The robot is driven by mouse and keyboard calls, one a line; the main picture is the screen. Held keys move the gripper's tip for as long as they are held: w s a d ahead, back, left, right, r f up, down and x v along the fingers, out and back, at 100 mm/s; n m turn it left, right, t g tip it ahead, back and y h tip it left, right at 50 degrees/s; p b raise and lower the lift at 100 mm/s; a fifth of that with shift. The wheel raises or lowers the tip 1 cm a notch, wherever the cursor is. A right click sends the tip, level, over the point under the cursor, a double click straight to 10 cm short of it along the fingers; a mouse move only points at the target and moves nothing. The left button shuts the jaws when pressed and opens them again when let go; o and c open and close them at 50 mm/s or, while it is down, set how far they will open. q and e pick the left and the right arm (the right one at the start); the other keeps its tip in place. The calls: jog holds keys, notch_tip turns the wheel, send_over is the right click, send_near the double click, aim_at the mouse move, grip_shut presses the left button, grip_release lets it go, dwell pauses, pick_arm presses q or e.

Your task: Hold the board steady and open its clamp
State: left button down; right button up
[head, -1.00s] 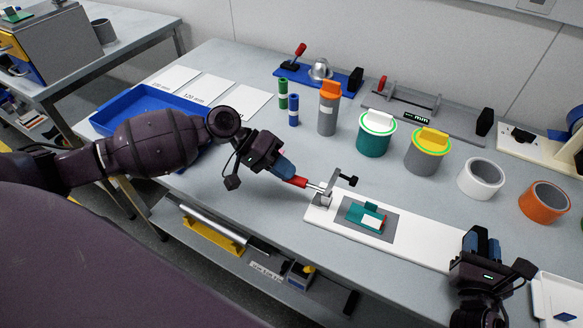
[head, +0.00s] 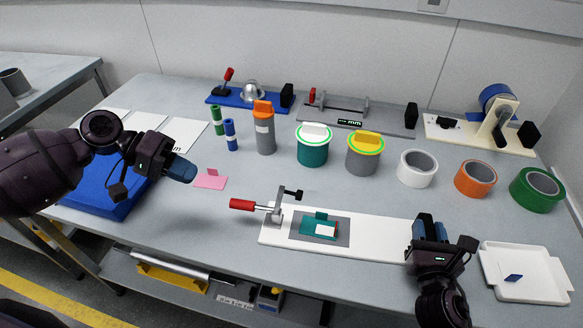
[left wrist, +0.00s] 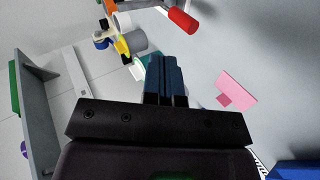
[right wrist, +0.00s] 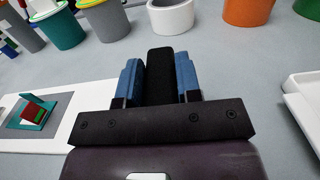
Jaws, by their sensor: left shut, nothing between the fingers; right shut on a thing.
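The white board (head: 385,240) lies near the table's front edge. A teal piece (head: 308,229) sits on its grey patch. The clamp (head: 277,210) stands at the board's left end, its red handle (head: 242,204) pointing left. Its black-tipped arm (head: 293,194) is raised clear of the teal piece. My left gripper (head: 182,170) is shut and empty, up and left of the handle; the handle also shows in the left wrist view (left wrist: 183,20). My right gripper (head: 428,228) is at the board's right end, shut on a black block (right wrist: 160,78) between its blue fingers.
A pink card (head: 210,181) lies between my left gripper and the clamp. A blue tray (head: 100,190) is under my left arm. Several canisters and tape rolls (head: 417,168) stand behind the board. A white tray (head: 540,290) is at the right.

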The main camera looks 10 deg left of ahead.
pick_arm(q)
jog(key=shift+a+r, duration=0.3)
jog(key=shift+a, duration=0.35)
pick_arm(e)
jog(key=shift+s+f, duration=0.1)
jog(key=shift+f, duration=0.15)
jog(key=o, duration=1.1)
jog(key=shift+r, duration=0.15)
